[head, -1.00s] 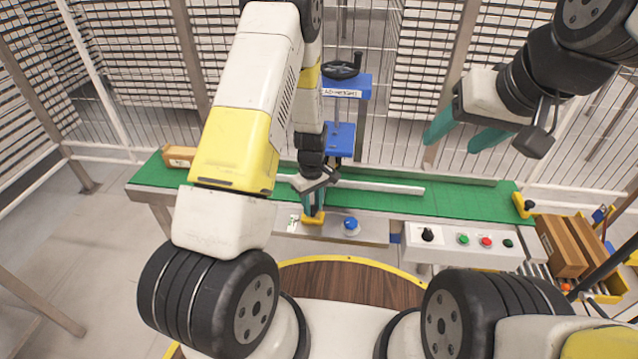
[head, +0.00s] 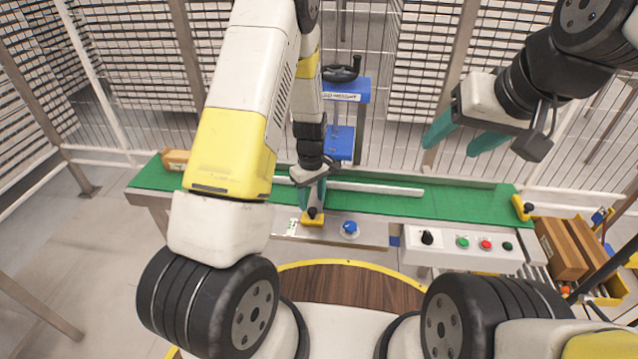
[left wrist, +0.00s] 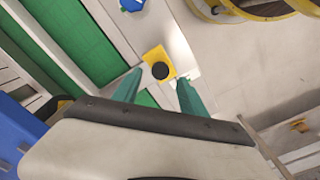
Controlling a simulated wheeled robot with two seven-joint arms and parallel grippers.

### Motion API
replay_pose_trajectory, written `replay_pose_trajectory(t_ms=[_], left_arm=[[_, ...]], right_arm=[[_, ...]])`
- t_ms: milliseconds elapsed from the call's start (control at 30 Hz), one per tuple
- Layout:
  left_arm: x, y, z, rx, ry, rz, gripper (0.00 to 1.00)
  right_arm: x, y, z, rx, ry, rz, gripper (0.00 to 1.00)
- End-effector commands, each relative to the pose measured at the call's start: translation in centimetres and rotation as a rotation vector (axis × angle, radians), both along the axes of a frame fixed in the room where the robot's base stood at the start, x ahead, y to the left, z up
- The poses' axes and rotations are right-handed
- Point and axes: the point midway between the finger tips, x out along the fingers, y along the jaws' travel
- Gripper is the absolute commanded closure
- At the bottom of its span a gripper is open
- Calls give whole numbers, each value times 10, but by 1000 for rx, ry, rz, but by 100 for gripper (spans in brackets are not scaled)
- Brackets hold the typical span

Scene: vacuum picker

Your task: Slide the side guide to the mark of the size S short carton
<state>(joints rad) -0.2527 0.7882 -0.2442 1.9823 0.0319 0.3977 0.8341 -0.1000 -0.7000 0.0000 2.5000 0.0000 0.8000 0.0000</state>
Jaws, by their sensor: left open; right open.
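The side guide is a pale rail (head: 375,187) lying along the green belt. A yellow block with a black knob (head: 313,216) sits on the metal plate at the belt's front edge. It also shows in the left wrist view (left wrist: 159,68). My left gripper (head: 313,200) is open just above and behind the block. In the left wrist view its two teal fingers (left wrist: 157,85) are apart, with the yellow block a little beyond their tips. A small white label (head: 292,226) lies left of the block; its marks are too small to read. My right gripper (head: 462,140) is open and empty above the belt's right part.
A blue knob (head: 350,228) stands right of the block on the plate. A control panel (head: 465,246) with buttons is further right. A blue height unit (head: 340,115) rises behind the belt. Cartons stand at the belt's left end (head: 175,160) and in the right bin (head: 562,250).

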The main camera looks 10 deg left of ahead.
Motion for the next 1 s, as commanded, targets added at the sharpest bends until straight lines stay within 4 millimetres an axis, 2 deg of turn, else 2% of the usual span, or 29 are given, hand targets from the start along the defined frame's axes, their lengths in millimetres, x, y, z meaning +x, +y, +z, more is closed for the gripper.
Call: replay_pose_trajectory(t_ms=[100, 300, 733, 833, 933, 1000], left_arm=[[1, -1, 21, -1, -4, -1, 50], [0, -1, 40, 0, -1, -1, 50], [0, -1, 41, -1, 1, -1, 50], [0, -1, 47, -6, -6, -6, 50], [-1, -1, 70, -27, -30, -31, 50], [-4, -1, 97, -49, -58, -65, 50]], right_arm=[[0, 0, 0, 0, 0, 0, 41], [0, 0, 0, 0, 0, 0, 41], [0, 0, 0, 0, 0, 0, 41], [0, 0, 0, 0, 0, 0, 41], [0, 0, 0, 0, 0, 0, 41], [0, 0, 0, 0, 0, 0, 41]])
